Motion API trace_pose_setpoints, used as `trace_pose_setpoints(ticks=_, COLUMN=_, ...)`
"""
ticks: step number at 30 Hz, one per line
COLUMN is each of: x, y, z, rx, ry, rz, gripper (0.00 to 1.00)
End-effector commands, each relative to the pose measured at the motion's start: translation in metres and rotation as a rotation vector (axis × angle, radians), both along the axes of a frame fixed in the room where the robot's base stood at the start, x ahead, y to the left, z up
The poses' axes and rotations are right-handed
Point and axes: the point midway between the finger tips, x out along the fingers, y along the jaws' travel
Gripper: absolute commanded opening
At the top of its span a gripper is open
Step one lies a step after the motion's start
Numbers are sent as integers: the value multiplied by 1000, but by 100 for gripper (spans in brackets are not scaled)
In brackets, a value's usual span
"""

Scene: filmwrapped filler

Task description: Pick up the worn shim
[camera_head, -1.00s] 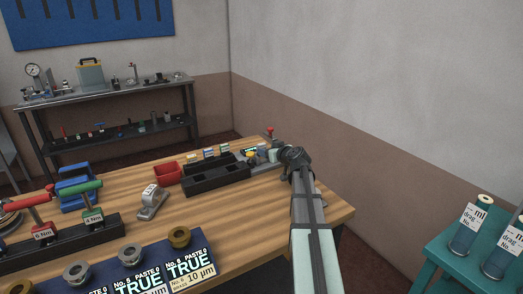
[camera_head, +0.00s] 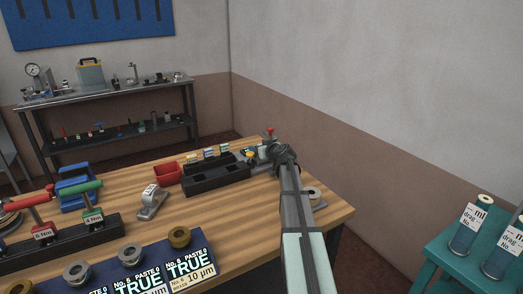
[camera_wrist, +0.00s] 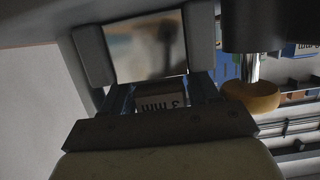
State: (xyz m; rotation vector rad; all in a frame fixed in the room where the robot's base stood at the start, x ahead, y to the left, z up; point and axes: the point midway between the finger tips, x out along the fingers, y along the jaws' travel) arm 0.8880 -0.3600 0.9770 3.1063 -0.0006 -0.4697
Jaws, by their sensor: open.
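My gripper (camera_head: 263,153) is over the far right part of the wooden bench, at the right end of a black tray; its jaws are small and partly hidden in the head view. In the wrist view my gripper (camera_wrist: 148,46) has its two grey fingers apart. A shiny metal plate (camera_wrist: 150,48) shows between them; it may be the worn shim, but I cannot confirm that or tell whether the fingers touch it. No wear marks can be made out.
The black tray (camera_head: 215,178) has small labelled blocks (camera_head: 209,153) behind it and a red bin (camera_head: 167,173) to its left. Bare bench (camera_head: 235,215) lies in front of the tray.

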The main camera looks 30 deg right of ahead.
Motion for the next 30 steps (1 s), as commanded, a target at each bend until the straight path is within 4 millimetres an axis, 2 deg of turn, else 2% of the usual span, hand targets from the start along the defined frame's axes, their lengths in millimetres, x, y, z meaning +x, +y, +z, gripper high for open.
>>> trace_pose_setpoints(ticks=2, x=0, y=0, z=0, rx=0, ry=0, rz=0, gripper=57)
trace_pose_setpoints(ticks=13, x=0, y=0, z=0, rx=0, ry=0, rz=0, gripper=21)
trace_pose_setpoints(ticks=23, x=0, y=0, z=6, rx=0, ry=-1, rz=0, gripper=20)
trace_pose_setpoints(ticks=30, x=0, y=0, z=38, rx=-2, ry=-3, rz=2, gripper=20)
